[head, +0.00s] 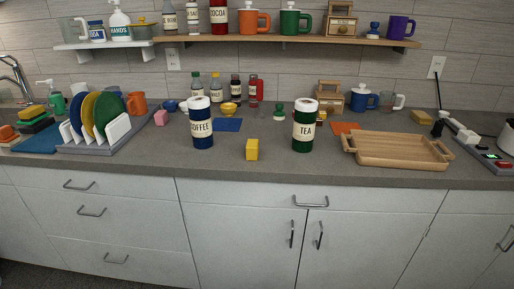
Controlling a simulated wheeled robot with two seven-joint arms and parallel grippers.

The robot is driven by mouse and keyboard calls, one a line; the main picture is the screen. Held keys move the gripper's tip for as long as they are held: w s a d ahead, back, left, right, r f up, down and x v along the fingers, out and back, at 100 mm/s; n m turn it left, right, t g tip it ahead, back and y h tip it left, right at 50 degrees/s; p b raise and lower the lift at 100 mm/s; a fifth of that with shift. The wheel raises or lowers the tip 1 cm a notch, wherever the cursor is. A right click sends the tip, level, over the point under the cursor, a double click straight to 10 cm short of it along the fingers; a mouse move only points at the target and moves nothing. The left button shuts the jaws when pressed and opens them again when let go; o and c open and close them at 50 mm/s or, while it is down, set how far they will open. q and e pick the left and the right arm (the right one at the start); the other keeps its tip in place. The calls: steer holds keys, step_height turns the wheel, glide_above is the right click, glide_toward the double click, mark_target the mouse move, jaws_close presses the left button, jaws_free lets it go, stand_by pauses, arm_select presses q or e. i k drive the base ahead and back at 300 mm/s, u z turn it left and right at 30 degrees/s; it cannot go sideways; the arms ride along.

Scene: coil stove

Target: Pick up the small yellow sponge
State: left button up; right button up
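A small yellow block (252,149), which looks like the small yellow sponge, stands upright near the front edge of the grey counter. It is between the blue COFFEE canister (202,128) on its left and the green TEA canister (304,130) on its right, apart from both. A yellow piece (34,111) also tops a stack at the far left. Neither of my grippers shows in the head view.
A wooden tray (404,162) lies to the right. A dish rack with plates (103,150) stands on the left. Small bottles (214,87) and cups stand along the back. The counter around the yellow block is clear. A loaded shelf (285,38) hangs above.

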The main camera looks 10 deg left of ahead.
mark_target(252, 148)
steer(key=z, duration=0.3)
steer(key=i, duration=1)
steer(key=u, duration=0.1)
